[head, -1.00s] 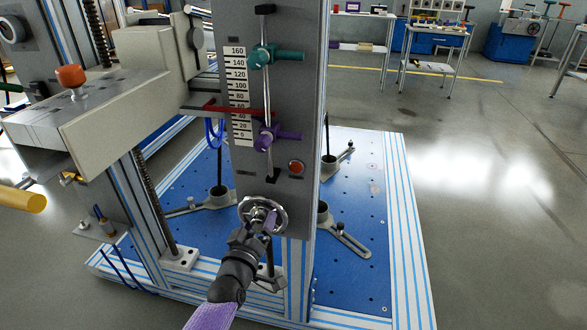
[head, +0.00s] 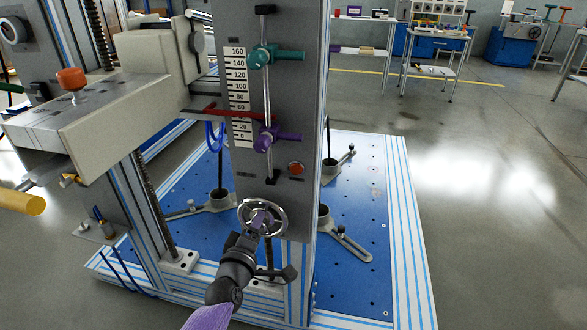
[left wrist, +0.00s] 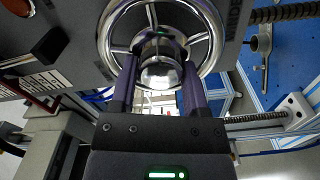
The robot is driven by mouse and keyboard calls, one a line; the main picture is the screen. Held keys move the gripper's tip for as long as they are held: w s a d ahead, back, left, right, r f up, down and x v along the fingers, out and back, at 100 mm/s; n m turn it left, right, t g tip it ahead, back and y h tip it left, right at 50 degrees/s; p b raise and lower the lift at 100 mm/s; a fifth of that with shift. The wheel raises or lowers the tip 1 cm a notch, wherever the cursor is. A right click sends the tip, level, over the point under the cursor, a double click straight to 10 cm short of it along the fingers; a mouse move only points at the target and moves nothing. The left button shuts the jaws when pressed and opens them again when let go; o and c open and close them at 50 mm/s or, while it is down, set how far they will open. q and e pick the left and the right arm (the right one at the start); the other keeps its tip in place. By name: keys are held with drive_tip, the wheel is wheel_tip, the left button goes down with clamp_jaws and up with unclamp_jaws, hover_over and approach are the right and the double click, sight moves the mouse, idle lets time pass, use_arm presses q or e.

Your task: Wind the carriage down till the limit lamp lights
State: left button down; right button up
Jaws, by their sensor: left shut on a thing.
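The chrome handwheel (head: 281,222) is on the lower front of the grey panel (head: 245,190). My left gripper (head: 260,224) is shut on its hub; the left wrist view shows the purple fingers (left wrist: 160,90) on either side of the chrome hub (left wrist: 160,72). The carriage (head: 120,110), a grey block with an orange knob, is at the left. Its red pointer (head: 225,112) crosses the scale (head: 240,95) near 40, above the purple clamp (head: 285,136). The teal clamp (head: 280,54) is higher on the rod. The orange-red lamp (head: 296,169) shows no clear glow. My right gripper is not in view.
A threaded screw (head: 150,200) stands left of the panel. Blue cables (head: 213,140) hang behind the panel's left edge. The floor at right is open, with benches at the back.

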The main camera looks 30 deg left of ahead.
use_arm(q)
drive_tip(key=n, duration=0.3)
drive_tip(key=shift+w+a+r+b, duration=0.15)
drive_tip(key=shift+a+b, duration=0.15)
drive_tip(key=shift+b, duration=0.1)
drive_tip(key=n, duration=0.2)
drive_tip(key=shift+n, duration=0.3)
drive_tip(key=shift+r+n, duration=0.15)
drive_tip(key=shift+n, duration=0.15)
drive_tip(key=n, duration=0.2)
drive_tip(key=n+b, duration=0.1)
drive_tip(key=n, duration=0.1)
drive_tip(key=shift+f, duration=0.3)
drive_tip(key=shift+r+n, duration=0.1)
drive_tip(key=shift+n, duration=0.9)
drive_tip(key=shift+r, duration=0.1)
drive_tip(key=shift+c, duration=1.6)
unclamp_jaws()
drive_tip(key=shift+o, duration=1.6)
drive_tip(key=shift+s+a+y, duration=0.2)
drive_tip(key=shift+a+y, duration=0.05)
drive_tip(key=shift+y, duration=0.15)
drive_tip(key=shift+d, duration=0.1)
